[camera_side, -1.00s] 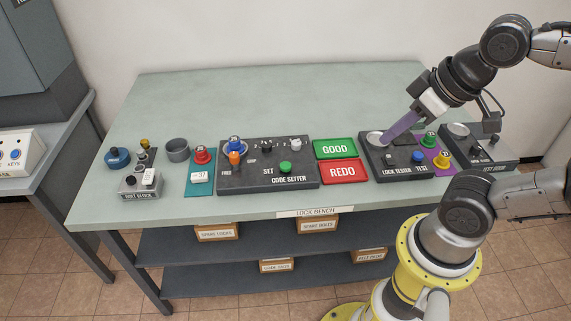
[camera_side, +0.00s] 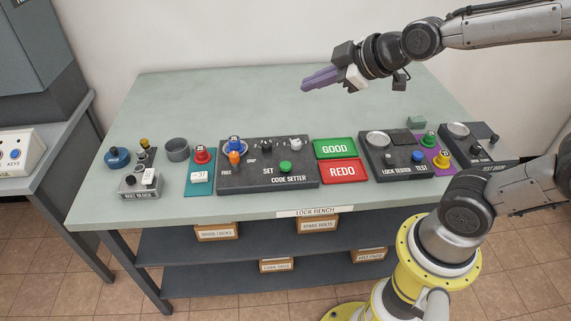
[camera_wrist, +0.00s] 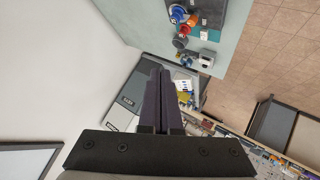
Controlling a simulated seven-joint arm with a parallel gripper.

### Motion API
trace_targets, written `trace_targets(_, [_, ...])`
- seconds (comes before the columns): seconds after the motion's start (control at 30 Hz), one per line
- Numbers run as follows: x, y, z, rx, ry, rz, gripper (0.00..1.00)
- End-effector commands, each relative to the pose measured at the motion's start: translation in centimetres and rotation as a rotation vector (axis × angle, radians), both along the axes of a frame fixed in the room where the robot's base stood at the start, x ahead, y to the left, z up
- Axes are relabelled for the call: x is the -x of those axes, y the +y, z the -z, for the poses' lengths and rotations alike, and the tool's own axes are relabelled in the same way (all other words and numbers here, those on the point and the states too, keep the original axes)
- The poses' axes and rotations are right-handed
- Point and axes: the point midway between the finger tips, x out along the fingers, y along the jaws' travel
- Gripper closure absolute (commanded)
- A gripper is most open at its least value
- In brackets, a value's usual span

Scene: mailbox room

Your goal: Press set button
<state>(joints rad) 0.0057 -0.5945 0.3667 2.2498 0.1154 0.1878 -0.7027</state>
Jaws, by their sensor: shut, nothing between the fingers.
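The code setter (camera_side: 268,165) is a dark box at the middle of the bench. Its green SET button (camera_side: 285,167) is on the front part, beside the word SET. A blue lock (camera_side: 235,145) stands at its back left, with an orange knob (camera_side: 235,158) near the FREE and GRIP marks. White wheels show at the back right of the box. My gripper (camera_side: 305,84) is shut and empty, held in the air above the back of the bench, pointing left. In the wrist view its purple fingers (camera_wrist: 160,100) are together. The SET button is not clearly visible in the wrist view.
The green GOOD tray (camera_side: 335,148) and red REDO tray (camera_side: 343,171) lie right of the code setter. The lock tester (camera_side: 395,167) is farther right. A red lock (camera_side: 201,155) stands at left. The bench's back (camera_side: 220,95) is clear.

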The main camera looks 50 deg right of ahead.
Motion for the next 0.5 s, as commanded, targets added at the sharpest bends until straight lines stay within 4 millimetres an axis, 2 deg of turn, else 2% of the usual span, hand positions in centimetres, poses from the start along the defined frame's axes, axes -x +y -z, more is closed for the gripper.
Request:
trace_targets(0.03, [-1.9,-0.2,1.5,0.040,-0.003,-0.019,1.00])
trace_targets(0.1, [-4.2,-0.6,3.2,0.095,-0.016,-0.041,1.00])
trace_targets(0.2, [-6.5,-1.1,6.5,0.151,-0.008,-0.058,1.00])
trace_targets(0.3, [-7.5,-1.5,9.8,0.170,0.029,-0.059,1.00])
trace_targets(0.4, [-7.5,-1.6,12.3,0.165,0.076,-0.056,1.00])
trace_targets(0.5, [-7.2,-1.7,13.9,0.162,0.111,-0.057,1.00])
